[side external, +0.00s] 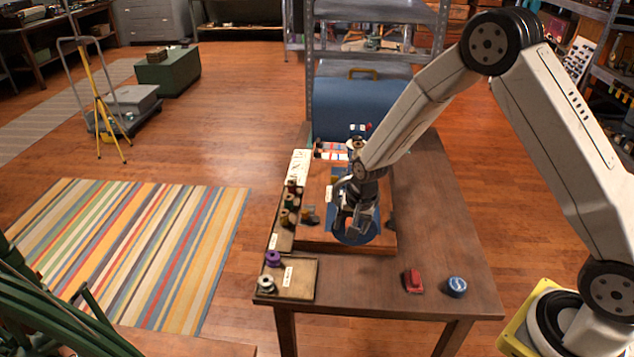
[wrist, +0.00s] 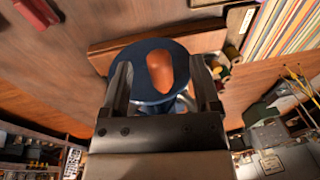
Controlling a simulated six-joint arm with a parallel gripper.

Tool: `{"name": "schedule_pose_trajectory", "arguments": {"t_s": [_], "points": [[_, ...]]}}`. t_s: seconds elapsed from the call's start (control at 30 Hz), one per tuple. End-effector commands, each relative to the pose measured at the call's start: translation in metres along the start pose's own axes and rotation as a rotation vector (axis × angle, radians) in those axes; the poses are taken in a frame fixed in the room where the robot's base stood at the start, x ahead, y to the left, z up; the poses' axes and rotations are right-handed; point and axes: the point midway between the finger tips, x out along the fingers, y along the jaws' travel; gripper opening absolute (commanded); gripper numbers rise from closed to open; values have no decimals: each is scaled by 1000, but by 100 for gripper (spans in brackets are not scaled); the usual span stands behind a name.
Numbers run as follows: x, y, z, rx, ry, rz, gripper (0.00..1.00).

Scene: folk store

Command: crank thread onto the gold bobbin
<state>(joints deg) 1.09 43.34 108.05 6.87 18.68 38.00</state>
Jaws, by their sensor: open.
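A blue disc (wrist: 137,60) with an orange-brown knob (wrist: 161,72) lies under my gripper (wrist: 162,75) in the wrist view. The gripper is open, with one finger on each side of the knob; I cannot tell whether either finger touches it. In the side view my gripper (side external: 357,215) is low over the blue disc (side external: 352,238), which sits on a wooden board (side external: 385,248). A gold-orange spool (side external: 284,217) stands in the row at the board's left; I cannot tell if it is the gold bobbin. The thread is not clear.
A red object (side external: 413,281) and a blue round tin (side external: 456,287) lie front right. A blue case (side external: 350,103) stands behind. The table's right side is clear.

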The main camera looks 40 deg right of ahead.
Motion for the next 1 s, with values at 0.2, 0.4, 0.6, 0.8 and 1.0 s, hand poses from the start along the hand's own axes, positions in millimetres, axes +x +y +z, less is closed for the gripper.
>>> {"name": "schedule_pose_trajectory", "arguments": {"t_s": [0.2,0.4,0.6,0.8,1.0], "points": [[-11,0,0,0,1,-1,79],[-22,0,0,0,1,-1,79],[-34,0,0,0,1,-1,79],[-45,0,0,0,1,0,79],[-56,0,0,0,1,0,79]]}}
